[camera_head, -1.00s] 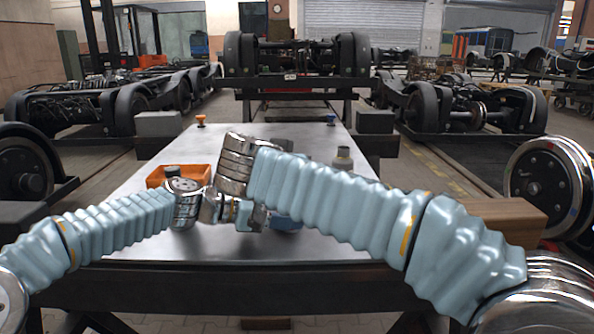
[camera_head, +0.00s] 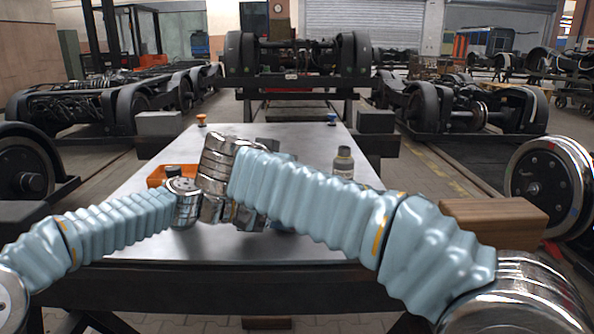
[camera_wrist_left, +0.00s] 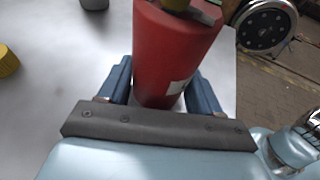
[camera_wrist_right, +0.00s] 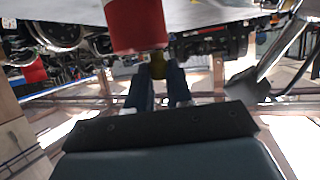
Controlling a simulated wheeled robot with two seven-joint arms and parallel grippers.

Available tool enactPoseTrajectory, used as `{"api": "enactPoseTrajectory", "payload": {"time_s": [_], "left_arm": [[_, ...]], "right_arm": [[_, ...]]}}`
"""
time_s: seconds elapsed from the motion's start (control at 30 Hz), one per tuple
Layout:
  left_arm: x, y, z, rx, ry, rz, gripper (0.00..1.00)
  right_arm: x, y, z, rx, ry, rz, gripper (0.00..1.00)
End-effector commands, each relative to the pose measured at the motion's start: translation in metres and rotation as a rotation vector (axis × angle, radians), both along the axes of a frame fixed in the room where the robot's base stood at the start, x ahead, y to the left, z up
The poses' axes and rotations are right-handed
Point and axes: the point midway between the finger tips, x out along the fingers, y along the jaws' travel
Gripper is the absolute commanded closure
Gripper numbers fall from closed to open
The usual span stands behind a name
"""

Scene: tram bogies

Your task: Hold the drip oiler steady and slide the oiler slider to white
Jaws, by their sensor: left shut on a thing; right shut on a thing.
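The drip oiler is a red cylinder (camera_wrist_left: 172,50) with a small pale patch low on its side. My left gripper (camera_wrist_left: 160,72) is shut around its body, one blue finger on each side. The red body also shows at the top of the right wrist view (camera_wrist_right: 136,25). A small olive-yellow piece, seemingly the oiler slider (camera_wrist_right: 158,64), sticks out from its end. My right gripper (camera_wrist_right: 158,72) is shut on this piece. In the head view my arms hide the oiler and the fingers. I cannot read the slider's position or any white mark.
The grey metal table (camera_head: 165,240) carries an orange bin (camera_head: 157,176) at left and a dark bottle (camera_head: 343,162) at right. An orange knob (camera_head: 201,120) and a blue knob (camera_head: 331,119) stand at the back. A wooden block (camera_head: 495,215) lies at far right.

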Motion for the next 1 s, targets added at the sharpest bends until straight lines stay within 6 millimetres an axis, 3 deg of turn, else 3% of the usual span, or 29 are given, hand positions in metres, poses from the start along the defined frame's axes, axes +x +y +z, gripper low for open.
{"api": "enactPoseTrajectory", "payload": {"time_s": [0.03, 0.23, 0.57, 0.67, 1.0], "left_arm": [[0.0, -0.001, 0.0, -0.001, -0.001, -0.001, 0.53], [0.0, 0.0, 0.0, -0.001, 0.0, -0.001, 0.53], [0.0, 0.0, 0.0, -0.001, 0.0, 0.0, 0.53], [0.0, 0.0, 0.0, 0.0, 0.0, 0.0, 0.53], [0.0, 0.0, 0.0, 0.0, 0.0, 0.0, 0.53]], "right_arm": [[0.0, 0.001, 0.0, 0.001, 0.001, 0.003, 0.78], [0.0, 0.001, 0.0, 0.001, 0.0, 0.002, 0.5], [-0.004, 0.002, 0.002, 0.001, 0.0, 0.002, 0.5], [-0.016, 0.006, 0.008, 0.002, -0.002, 0.004, 0.5], [-0.082, 0.026, 0.035, 0.001, -0.001, 0.004, 0.5]]}}
